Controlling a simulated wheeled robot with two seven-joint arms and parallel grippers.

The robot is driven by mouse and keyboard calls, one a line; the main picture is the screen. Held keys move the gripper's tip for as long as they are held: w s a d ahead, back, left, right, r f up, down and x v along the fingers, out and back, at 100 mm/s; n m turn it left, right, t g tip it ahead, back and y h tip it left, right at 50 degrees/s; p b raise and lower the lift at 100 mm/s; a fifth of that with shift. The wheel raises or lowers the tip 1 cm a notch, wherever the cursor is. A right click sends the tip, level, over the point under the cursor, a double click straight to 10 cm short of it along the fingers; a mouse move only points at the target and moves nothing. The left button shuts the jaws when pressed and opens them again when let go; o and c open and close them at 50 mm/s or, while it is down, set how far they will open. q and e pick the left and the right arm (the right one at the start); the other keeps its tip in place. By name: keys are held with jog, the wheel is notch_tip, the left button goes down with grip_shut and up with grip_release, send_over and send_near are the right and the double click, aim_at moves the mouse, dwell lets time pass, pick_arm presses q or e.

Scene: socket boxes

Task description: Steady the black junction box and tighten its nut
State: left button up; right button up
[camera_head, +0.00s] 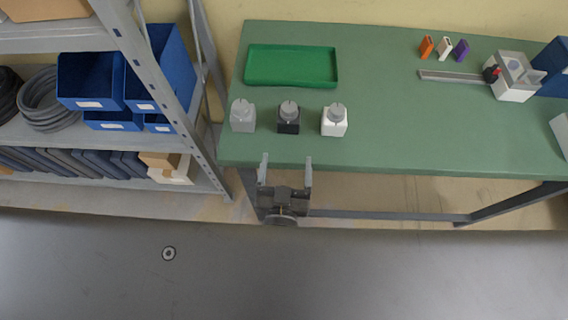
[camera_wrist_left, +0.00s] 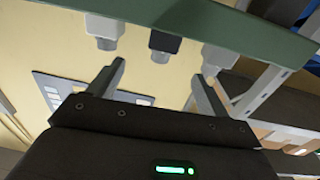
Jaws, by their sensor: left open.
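The black junction box (camera_head: 288,127) stands near the front edge of the green table, between a grey box (camera_head: 242,124) and a white box (camera_head: 334,127). A grey round nut (camera_head: 288,109) sits on top of it. My left gripper (camera_head: 286,168) is open and empty, just in front of the table edge and apart from the black box. In the left wrist view the picture is upside down; the black box (camera_wrist_left: 165,42) shows beyond and between the open fingers (camera_wrist_left: 160,72). My right gripper is not in view.
A green tray (camera_head: 292,84) lies behind the boxes. A grey bar (camera_head: 450,76) and a white fixture (camera_head: 514,78) are at the right, with small orange, white and purple blocks behind. The middle of the table (camera_head: 400,125) is clear. A shelf with blue bins (camera_head: 92,80) stands at the left.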

aim_at(288, 125)
pick_arm(q)
jog(key=w, duration=1.2)
jog(key=shift+c, duration=0.2)
